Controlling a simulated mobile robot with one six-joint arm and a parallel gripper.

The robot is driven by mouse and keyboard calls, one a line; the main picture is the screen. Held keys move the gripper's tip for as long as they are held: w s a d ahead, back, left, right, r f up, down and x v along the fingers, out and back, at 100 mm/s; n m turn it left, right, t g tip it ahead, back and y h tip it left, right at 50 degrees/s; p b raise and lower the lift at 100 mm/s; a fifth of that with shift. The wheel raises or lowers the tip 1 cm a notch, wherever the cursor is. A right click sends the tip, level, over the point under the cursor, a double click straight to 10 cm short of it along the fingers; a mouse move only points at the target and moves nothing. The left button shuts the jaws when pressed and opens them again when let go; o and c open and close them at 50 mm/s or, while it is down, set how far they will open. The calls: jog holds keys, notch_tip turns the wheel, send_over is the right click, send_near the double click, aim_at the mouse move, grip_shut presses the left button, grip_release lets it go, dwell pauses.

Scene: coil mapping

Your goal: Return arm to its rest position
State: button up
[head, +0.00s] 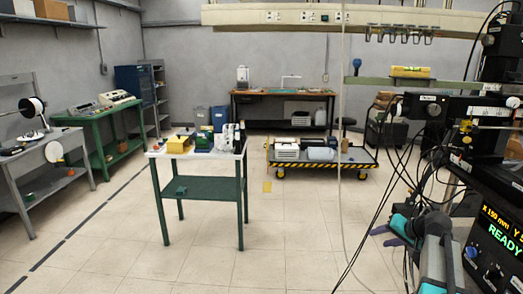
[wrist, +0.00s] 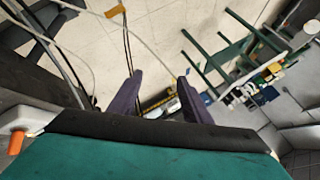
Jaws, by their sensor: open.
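My gripper (head: 385,236) is at the lower right of the head view, at the end of my teal and grey arm. Its dark purple fingers point left, away from the black equipment. In the wrist view the two fingers of my gripper (wrist: 160,92) stand apart, with nothing held between them. The wrist view looks past them to the tiled floor and the room, tilted.
Black equipment with a READY display (head: 503,229) stands at the right, close to my arm. Loose cables and a pale hose (head: 340,150) hang near my gripper. A green table (head: 205,188) and a cart (head: 350,164) stand farther off.

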jog(key=s+a+f+n+g, duration=0.1)
jog(key=s+a+f+g, duration=0.15)
jog(key=a+f, duration=0.45)
jog(key=s+a+f+n+g, duration=0.1)
jog(key=s+a+f, duration=0.2)
jog(key=a+f, duration=0.5)
jog(key=s+a+f+n+g+h, duration=0.3)
jog(key=s+a+f+n+g, duration=0.15)
jog(key=s+a+f, duration=1)
jog(key=s+f+g, duration=0.2)
jog(key=s+f, duration=0.4)
jog(key=s, duration=0.3)
jog(key=s+d+f+g, duration=0.1)
jog(key=s+f+g, duration=0.1)
jog(key=s+f, duration=0.4)
jog(key=s+f+g, duration=0.2)
jog(key=s+f, duration=0.4)
jog(key=s, duration=0.6)
jog(key=shift+d, duration=0.4)
